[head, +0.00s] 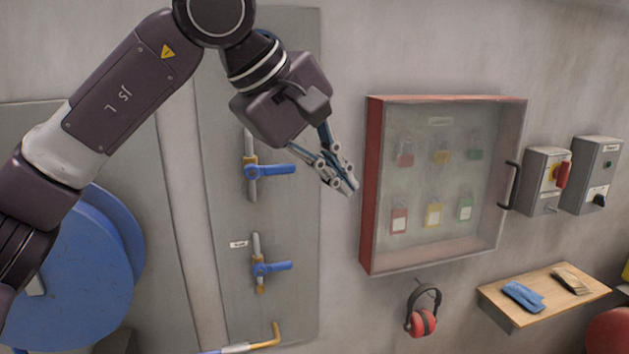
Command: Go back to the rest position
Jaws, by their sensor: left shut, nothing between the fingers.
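My left gripper (347,187) shows in the middle of the head view, its arm coming in from the left. Its fingers are shut with nothing between them and point down and to the right. In the picture it lies between the grey panel with blue-handled valves and the red-framed cabinet (371,185). I cannot tell how far it is from the wall. My right gripper is not in view.
Two blue-handled valves (270,171) (272,267) sit on the grey panel (295,220). The cabinet holds several padlocks. Red ear muffs (422,322) hang below it. A wooden shelf (510,313) with blue gloves (523,296) and two switch boxes (541,181) (592,175) are at right.

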